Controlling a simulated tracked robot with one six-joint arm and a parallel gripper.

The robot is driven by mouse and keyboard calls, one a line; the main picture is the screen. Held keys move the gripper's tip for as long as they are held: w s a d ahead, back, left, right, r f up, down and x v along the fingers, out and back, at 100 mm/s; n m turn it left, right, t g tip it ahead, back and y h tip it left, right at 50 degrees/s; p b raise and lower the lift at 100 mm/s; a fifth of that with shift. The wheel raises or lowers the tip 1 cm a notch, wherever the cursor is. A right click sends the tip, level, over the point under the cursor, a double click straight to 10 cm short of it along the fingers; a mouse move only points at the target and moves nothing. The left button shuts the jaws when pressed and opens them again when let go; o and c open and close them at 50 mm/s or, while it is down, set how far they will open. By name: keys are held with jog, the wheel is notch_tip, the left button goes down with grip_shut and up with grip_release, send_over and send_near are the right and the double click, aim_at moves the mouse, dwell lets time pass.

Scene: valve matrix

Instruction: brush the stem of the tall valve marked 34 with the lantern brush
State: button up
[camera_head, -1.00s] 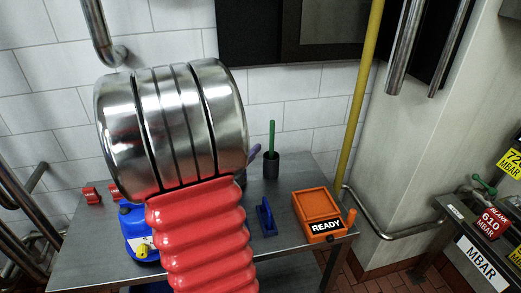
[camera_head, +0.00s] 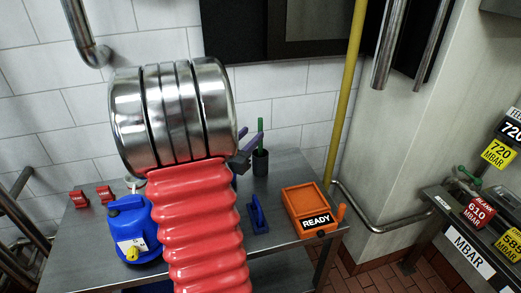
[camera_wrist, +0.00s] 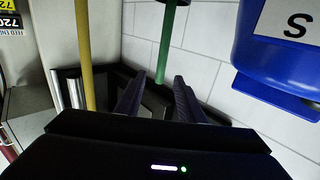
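A green handle (camera_head: 260,138) stands upright in a dark cup (camera_head: 260,163) on the steel table. Its lower end is hidden in the cup, so I cannot tell if it is the lantern brush. A blue handled tool (camera_head: 258,214) lies in front of it. My gripper (camera_head: 243,157) shows partly behind my red arm, left of the cup. In the upside-down wrist view, my gripper (camera_wrist: 158,98) is open and empty. The green handle (camera_wrist: 165,48) shows beyond and between its fingers, apart from them. I see no valve marked 34.
The steel table (camera_head: 205,265) also bears a blue jug (camera_head: 130,230), red blocks (camera_head: 92,197) and an orange READY box (camera_head: 309,209). A yellow pipe (camera_head: 349,90) rises behind it. At right, a bench (camera_head: 455,220) holds MBAR signs and a green-handled valve (camera_head: 468,176).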

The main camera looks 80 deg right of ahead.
aim_at(260, 127)
jog(key=shift+x, duration=1.1)
jog(key=shift+d, duration=0.1)
jog(key=shift+x, duration=2.55)
jog(key=shift+c, duration=0.5)
grip_shut()
